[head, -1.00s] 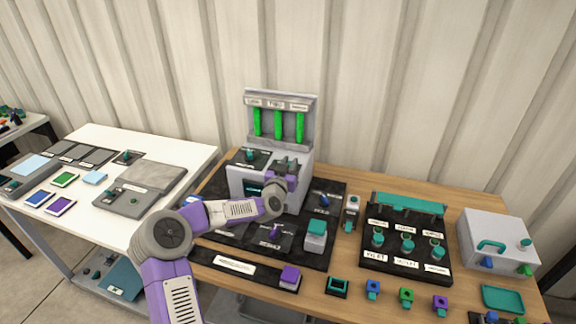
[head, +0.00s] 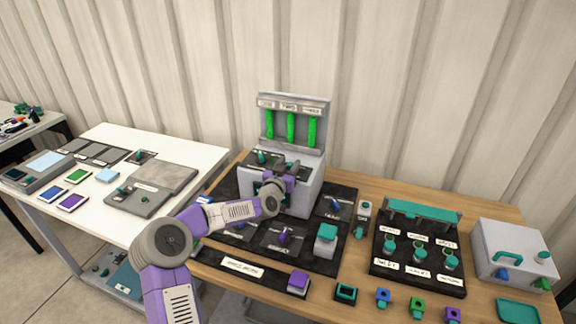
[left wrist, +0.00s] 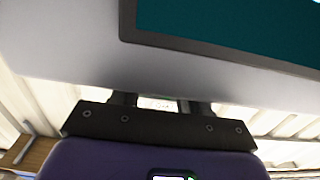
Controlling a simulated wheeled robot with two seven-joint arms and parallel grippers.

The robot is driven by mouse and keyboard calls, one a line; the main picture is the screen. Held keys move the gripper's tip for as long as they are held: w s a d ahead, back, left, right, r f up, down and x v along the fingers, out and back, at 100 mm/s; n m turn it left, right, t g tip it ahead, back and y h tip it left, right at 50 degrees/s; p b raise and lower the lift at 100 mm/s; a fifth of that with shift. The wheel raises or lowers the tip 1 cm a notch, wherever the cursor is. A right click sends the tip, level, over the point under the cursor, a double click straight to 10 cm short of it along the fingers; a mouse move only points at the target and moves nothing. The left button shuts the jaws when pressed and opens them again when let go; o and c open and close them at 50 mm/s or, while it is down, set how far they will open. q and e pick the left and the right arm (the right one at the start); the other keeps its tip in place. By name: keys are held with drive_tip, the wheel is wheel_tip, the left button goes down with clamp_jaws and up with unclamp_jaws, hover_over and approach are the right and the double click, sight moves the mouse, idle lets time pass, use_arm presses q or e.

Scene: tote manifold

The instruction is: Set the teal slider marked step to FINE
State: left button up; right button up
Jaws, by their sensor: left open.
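A small teal knob (head: 261,156) stands on a black plate at the left of the grey manifold's (head: 311,190) upper ledge. Its label is too small to read, so I cannot tell whether it is the step slider or where it is set. My left gripper (head: 286,168) is at the ledge, just right of this knob, and hides part of the front. In the left wrist view, its dark fingers (left wrist: 160,100) are apart with nothing seen between them. A grey face with a teal panel (left wrist: 235,25) fills the top of that view. My right gripper is not in view.
Three green tubes (head: 291,128) rise behind the ledge. A black panel with teal knobs (head: 418,276) and a grey box with a teal handle (head: 513,240) stand to the right. A white table (head: 185,148) with grey fixtures is at the left.

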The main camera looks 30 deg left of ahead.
use_arm(q)
drive_tip(key=s+d, duration=0.1)
drive_tip(key=s, duration=0.6)
drive_tip(key=shift+s+p, duration=0.25)
drive_tip(key=shift+p, duration=0.05)
idle(0.3)
